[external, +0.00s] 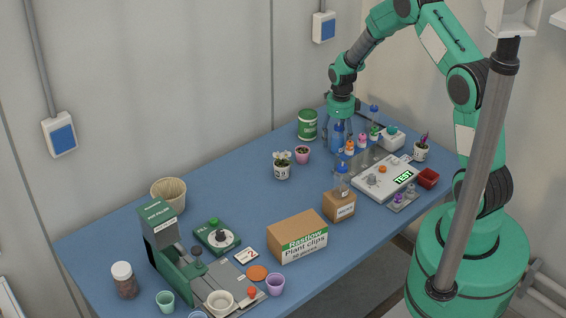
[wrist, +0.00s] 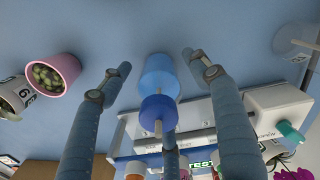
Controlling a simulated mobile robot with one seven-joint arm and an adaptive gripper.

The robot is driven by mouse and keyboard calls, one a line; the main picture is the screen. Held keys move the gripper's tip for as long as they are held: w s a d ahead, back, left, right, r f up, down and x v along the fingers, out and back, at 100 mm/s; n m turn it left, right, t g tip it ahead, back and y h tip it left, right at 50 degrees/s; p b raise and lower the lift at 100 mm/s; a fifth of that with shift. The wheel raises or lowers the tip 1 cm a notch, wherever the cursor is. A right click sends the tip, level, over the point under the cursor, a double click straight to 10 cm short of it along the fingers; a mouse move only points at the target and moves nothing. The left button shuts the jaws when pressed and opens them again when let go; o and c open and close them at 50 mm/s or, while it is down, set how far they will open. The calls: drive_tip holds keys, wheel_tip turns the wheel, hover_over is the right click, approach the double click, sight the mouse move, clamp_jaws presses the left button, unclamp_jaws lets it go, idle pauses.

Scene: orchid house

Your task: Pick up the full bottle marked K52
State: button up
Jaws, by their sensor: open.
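A blue bottle (wrist: 158,78) with a darker blue cap (wrist: 158,112) stands between the spread fingers of my gripper (wrist: 157,62) in the wrist view, apart from them as far as I can see. No K52 mark is readable on it. In the external view my gripper (external: 341,122) points down over the back right of the blue table, around a blue bottle (external: 338,134) that it partly hides. My gripper is open. Another blue-capped bottle (external: 374,113) stands to its right, and one more (external: 341,181) is at the cardboard box; their marks are not legible.
Small bottles with coloured caps (external: 362,141) stand close to the right of my gripper. A pink pot (wrist: 53,75) is to the left, and a green tin (external: 308,125) stands behind left.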

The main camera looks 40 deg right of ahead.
sight(339, 126)
drive_tip(key=shift+c, duration=0.5)
drive_tip(key=c, duration=1.2)
drive_tip(key=shift+r, duration=0.1)
drive_tip(key=shift+c, duration=0.2)
wheel_tip(339, 126, up, 10)
drive_tip(key=shift+f+p, duration=0.1)
drive_tip(key=shift+p, duration=0.6)
